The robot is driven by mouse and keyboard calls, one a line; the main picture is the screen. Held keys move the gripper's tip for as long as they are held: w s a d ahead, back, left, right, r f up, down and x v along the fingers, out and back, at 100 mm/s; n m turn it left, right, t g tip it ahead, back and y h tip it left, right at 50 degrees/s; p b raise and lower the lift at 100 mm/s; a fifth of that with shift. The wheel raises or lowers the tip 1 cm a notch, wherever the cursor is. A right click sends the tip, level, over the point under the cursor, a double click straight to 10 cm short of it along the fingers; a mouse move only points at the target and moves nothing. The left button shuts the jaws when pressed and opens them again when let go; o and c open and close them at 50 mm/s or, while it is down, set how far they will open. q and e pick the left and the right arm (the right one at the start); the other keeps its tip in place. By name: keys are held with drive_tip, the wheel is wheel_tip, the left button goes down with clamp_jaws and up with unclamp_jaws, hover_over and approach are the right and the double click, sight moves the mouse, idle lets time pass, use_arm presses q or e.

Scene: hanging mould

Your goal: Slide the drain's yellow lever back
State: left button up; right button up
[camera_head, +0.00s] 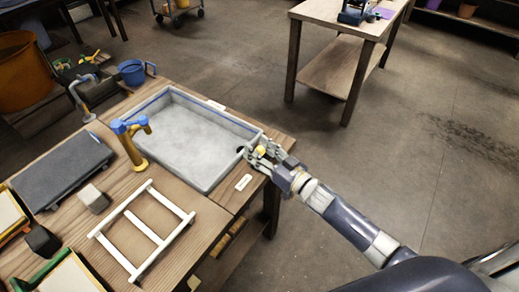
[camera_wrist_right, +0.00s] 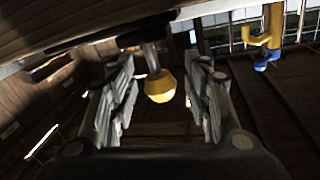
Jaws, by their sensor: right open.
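The drain's yellow lever knob (camera_wrist_right: 160,87) shows between the two fingers of my right gripper (camera_wrist_right: 160,100) in the right wrist view, with a gap on both sides. A short metal stem joins the knob to a dark part above it. In the head view my right gripper (camera_head: 258,152) is at the right edge of the grey basin (camera_head: 205,132), beside the dark drain hole (camera_head: 240,149). The yellow knob (camera_head: 261,149) shows there, partly covered by the fingers. My right gripper is open around the knob. My left gripper is not in view.
A blue and yellow tap (camera_head: 132,143) stands at the basin's left side. A white frame (camera_head: 143,228) and a dark slab (camera_head: 62,170) lie on the wooden bench. Another wooden table (camera_head: 340,15) stands behind. The floor right of the bench is clear.

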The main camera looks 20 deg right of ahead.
clamp_jaws()
drive_tip(key=w+d, duration=0.2)
drive_tip(key=w+d+b, duration=0.1)
drive_tip(key=w+d, duration=0.1)
drive_tip(key=d, duration=0.1)
drive_tip(key=shift+d, duration=0.1)
drive_tip(key=shift+r, duration=0.1)
unclamp_jaws()
